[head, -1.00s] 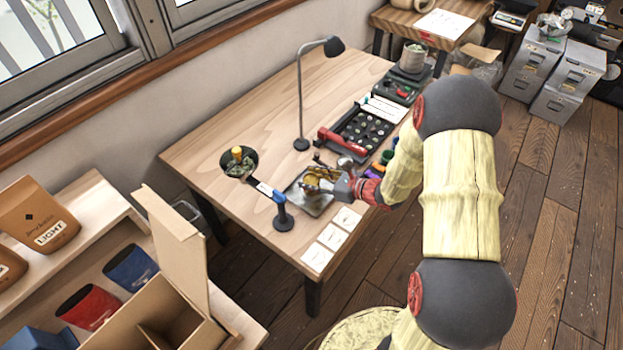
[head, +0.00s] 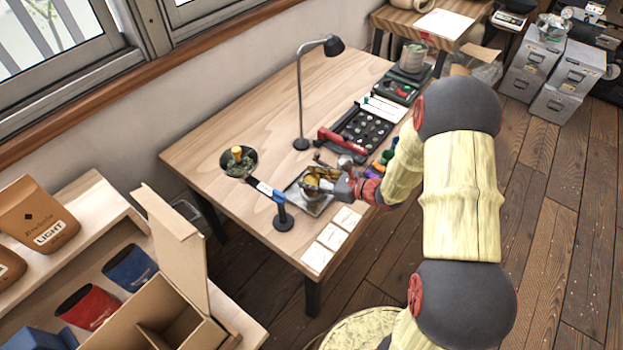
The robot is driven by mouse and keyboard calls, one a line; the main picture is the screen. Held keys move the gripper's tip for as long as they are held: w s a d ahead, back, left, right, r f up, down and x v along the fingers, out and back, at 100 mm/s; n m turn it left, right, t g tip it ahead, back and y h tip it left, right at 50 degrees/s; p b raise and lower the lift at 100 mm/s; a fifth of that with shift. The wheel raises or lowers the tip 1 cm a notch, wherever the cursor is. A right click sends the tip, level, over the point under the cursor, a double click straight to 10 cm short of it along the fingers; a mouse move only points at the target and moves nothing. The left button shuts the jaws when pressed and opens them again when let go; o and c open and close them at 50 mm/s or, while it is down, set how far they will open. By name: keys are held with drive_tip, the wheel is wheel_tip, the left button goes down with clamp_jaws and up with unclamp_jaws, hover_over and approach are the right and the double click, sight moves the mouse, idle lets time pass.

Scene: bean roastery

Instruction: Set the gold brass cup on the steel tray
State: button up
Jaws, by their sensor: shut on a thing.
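The steel tray (head: 317,209) lies on the wooden table near its front left part, partly hidden by my gripper and a blue-topped stand. My gripper (head: 318,182) reaches in from the right over the tray. It is shut on the gold brass cup (head: 311,181), which shows as a small gold patch between the fingers. The cup is at the tray, but I cannot tell whether its base touches the tray surface.
A desk lamp (head: 301,143) stands behind. White cards (head: 331,236) lie along the front edge. A black sample case (head: 361,130) lies to the right.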

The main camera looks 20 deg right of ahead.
drive_tip(key=shift+f+b, duration=0.35)
drive_tip(key=shift+f, duration=0.15)
drive_tip(key=o, duration=0.9)
drive_tip(key=p+v, duration=0.4)
drive_tip(key=v, duration=0.7)
drive_tip(key=shift+p, duration=0.4)
drive_tip(key=shift+f, duration=0.1)
